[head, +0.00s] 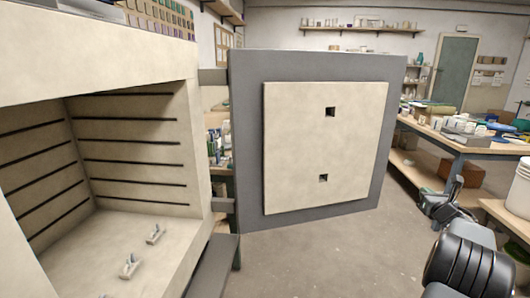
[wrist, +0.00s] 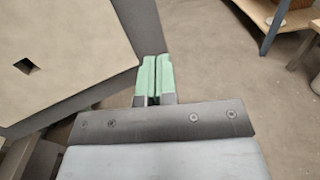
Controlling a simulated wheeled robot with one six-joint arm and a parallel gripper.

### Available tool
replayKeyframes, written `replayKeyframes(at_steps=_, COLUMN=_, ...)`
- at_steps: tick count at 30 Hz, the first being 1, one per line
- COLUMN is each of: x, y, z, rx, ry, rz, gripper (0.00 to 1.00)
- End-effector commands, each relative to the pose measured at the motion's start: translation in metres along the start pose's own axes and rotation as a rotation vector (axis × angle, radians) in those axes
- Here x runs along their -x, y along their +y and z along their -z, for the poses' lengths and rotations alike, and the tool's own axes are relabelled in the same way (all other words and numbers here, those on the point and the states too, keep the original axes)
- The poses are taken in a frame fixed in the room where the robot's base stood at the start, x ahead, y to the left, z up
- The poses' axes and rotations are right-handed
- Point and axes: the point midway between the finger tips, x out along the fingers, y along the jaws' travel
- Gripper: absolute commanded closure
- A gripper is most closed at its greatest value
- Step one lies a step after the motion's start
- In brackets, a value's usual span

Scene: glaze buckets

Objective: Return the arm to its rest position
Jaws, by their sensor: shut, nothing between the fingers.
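My gripper (wrist: 153,78) shows in the wrist view with its two green-padded fingers together and nothing between them. In the head view my arm is at the lower right, and the gripper (head: 452,190) is to the right of the open kiln door, apart from it. The kiln door (head: 300,130) is a grey slab with a cream inner panel and two small dark square holes. It stands swung open. In the wrist view the door (wrist: 60,50) fills the upper left, beside and beyond the fingers.
A worktable (head: 460,148) loaded with jars and trays stands at the right. Concrete floor (head: 340,255) is clear between door and arm. A shelf (head: 350,30) runs along the back wall.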

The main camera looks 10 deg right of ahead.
Motion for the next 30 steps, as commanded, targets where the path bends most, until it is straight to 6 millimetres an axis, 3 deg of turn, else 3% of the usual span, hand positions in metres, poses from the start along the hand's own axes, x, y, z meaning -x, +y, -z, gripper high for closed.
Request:
replayKeyframes(at_steps=5, x=0.004, y=-0.025, z=0.022, rx=-0.351, ry=0.058, rz=0.163, gripper=1.0)
replayKeyframes(at_steps=7, x=0.016, y=-0.042, z=0.054, rx=-0.621, ry=0.096, rz=0.32, gripper=1.0)
replayKeyframes(at_steps=9, x=0.037, y=-0.051, z=0.074, rx=-0.916, ry=0.097, rz=0.506, gripper=1.0)
replayKeyframes(at_steps=11, x=0.053, y=-0.04, z=0.081, rx=-1.163, ry=0.081, rz=0.659, gripper=1.0)
replayKeyframes(at_steps=14, x=0.083, y=0.004, z=0.082, rx=-1.554, ry=0.03, rz=0.919, gripper=1.0)
replayKeyframes(at_steps=19, x=0.148, y=0.123, z=0.065, rx=-2.058, ry=-0.073, rz=1.354, gripper=1.0)
replayKeyframes(at_steps=24, x=0.222, y=0.235, z=0.038, rx=-2.283, ry=-0.127, rz=1.708, gripper=1.0)
replayKeyframes(at_steps=30, x=0.31, y=0.338, z=-0.004, rx=-2.333, ry=-0.03, rz=1.95, gripper=1.0)
